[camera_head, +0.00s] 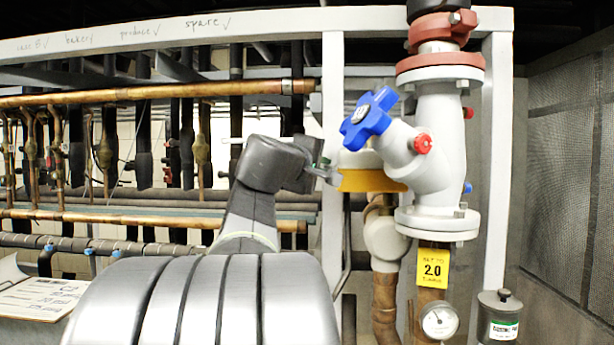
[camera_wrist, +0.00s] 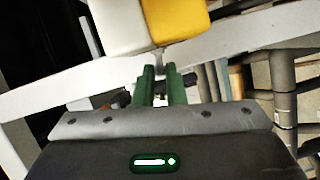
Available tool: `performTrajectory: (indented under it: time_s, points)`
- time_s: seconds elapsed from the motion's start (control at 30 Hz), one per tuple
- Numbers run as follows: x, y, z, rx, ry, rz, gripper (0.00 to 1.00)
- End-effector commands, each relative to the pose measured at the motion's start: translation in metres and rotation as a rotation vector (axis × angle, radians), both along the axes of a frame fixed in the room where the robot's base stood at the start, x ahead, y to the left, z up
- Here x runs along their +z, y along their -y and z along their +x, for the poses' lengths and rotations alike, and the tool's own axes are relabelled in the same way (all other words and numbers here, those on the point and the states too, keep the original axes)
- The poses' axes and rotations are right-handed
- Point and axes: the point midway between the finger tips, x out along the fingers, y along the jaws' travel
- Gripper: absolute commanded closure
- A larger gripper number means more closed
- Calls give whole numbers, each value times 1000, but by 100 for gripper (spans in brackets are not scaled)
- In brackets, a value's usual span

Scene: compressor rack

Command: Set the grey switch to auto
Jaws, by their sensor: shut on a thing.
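My gripper (camera_head: 322,168) reaches to the left side of a yellow and white box (camera_head: 370,181), left of the grey valve body. In the wrist view, the two green fingers (camera_wrist: 160,70) are close together, with a narrow gap, and their tips meet the lower edge of the same box (camera_wrist: 180,20). They are shut on a small grey piece at that edge, which I take to be the grey switch. The fingertips mostly hide it, so its setting cannot be read.
A grey valve (camera_head: 436,130) with a blue handwheel (camera_head: 368,119) and red cap (camera_head: 422,143) stands right of my gripper. A white frame post (camera_head: 333,110) is close behind. Copper pipes (camera_head: 160,93) run across the left. A gauge (camera_head: 439,321) hangs below.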

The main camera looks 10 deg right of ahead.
Motion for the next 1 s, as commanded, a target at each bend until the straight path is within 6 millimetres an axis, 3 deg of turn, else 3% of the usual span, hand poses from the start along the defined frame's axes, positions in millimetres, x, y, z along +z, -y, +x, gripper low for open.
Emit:
performTrajectory:
  time_s: [0.1, 0.6, 1.0]
  points:
    - [-12, 0, 0, -1, -28, -98, 100]
    - [-21, 1, 0, -1, -138, -479, 100]
    - [-21, 2, 0, 1, -176, -609, 100]
